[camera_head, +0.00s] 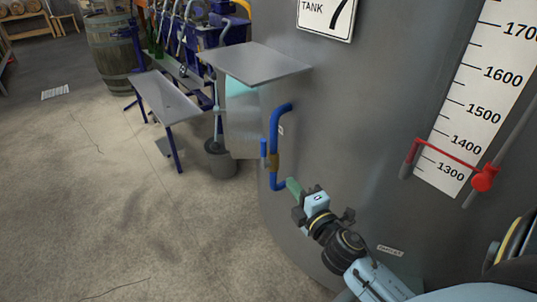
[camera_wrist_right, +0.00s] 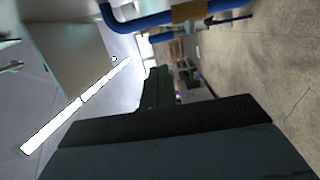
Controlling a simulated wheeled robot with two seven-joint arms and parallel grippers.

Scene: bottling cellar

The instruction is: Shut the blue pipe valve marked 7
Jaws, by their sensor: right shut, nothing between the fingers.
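The blue pipe (camera_head: 285,108) runs down the side of the grey tank (camera_head: 380,90), whose sign (camera_head: 327,17) reads TANK 7. A brass-coloured valve body (camera_head: 273,163) sits on the pipe's lower part. The valve's short blue handle (camera_head: 263,149) stands upright beside the pipe, roughly in line with it. My right gripper (camera_head: 293,187) is shut and empty, just right of the pipe's lower end and below the valve. Whether it touches the pipe is unclear. The right wrist view shows the blue pipe (camera_wrist_right: 150,22), brass body (camera_wrist_right: 192,10) and handle (camera_wrist_right: 229,18) beyond the dark fingers. My left gripper is out of view.
A bucket (camera_head: 221,160) and a bench (camera_head: 165,97) are further left. The floor at front left is clear.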

